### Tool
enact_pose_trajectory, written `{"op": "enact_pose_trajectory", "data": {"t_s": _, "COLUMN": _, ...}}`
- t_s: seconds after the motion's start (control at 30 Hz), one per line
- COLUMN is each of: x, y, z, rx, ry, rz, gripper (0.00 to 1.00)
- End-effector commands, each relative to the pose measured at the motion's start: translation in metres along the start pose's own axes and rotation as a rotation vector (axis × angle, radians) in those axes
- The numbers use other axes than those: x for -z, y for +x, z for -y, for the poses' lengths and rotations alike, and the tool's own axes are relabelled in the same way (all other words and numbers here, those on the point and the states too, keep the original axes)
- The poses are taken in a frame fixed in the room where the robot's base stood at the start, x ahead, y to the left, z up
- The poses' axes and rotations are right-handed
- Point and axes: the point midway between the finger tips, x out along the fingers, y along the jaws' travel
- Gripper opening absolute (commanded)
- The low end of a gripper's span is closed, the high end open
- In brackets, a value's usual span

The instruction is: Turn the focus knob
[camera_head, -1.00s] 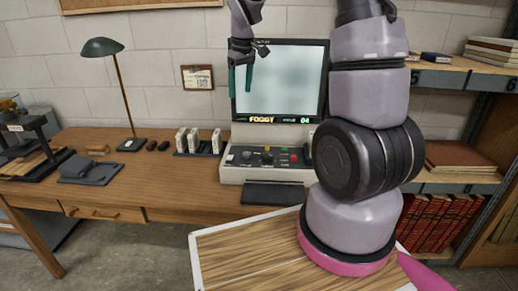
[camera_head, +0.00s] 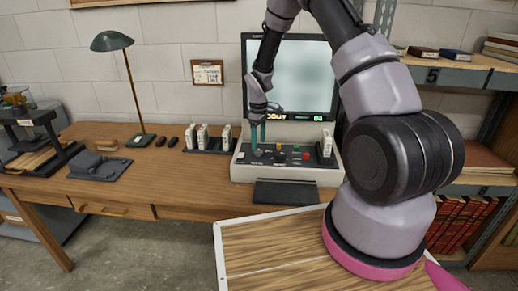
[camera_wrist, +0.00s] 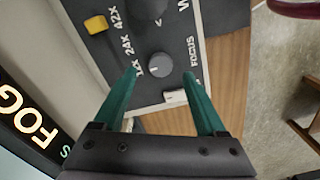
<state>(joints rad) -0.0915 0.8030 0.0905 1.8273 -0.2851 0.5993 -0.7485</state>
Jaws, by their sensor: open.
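The small round dark focus knob (camera_wrist: 160,66) with a white mark sits beside the FOCUS label in the wrist view. My gripper (camera_wrist: 160,75) is open, its two teal fingers spread on either side of the knob in that view; I cannot tell whether they touch it. In the head view my gripper (camera_head: 257,147) points down at the left of the reader's control panel (camera_head: 240,172), hiding the knob there. The screen (camera_head: 305,75) above is pale and blurred. Its FOGGY text is partly hidden by my gripper.
A larger dark knob (camera_wrist: 145,8) and a yellow control (camera_wrist: 95,24) are near the focus knob. A white slide (camera_head: 326,145) stands at the panel's right end. A rack (camera_head: 208,150) of white slides stands left of the reader. The front desk is mostly clear.

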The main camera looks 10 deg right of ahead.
Motion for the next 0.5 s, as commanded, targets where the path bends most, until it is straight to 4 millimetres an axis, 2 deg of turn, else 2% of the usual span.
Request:
{"op": "enact_pose_trajectory", "data": {"t_s": 0.03, "x": 0.000, "y": 0.010, "z": 0.001, "rx": 0.001, "ry": -0.001, "rz": 0.002, "gripper": 0.74}}
{"op": "enact_pose_trajectory", "data": {"t_s": 0.2, "x": 0.000, "y": 0.030, "z": 0.000, "rx": 0.001, "ry": 0.000, "rz": 0.001, "gripper": 0.74}}
{"op": "enact_pose_trajectory", "data": {"t_s": 0.5, "x": 0.000, "y": 0.037, "z": 0.000, "rx": -0.001, "ry": 0.000, "rz": -0.001, "gripper": 0.74}}
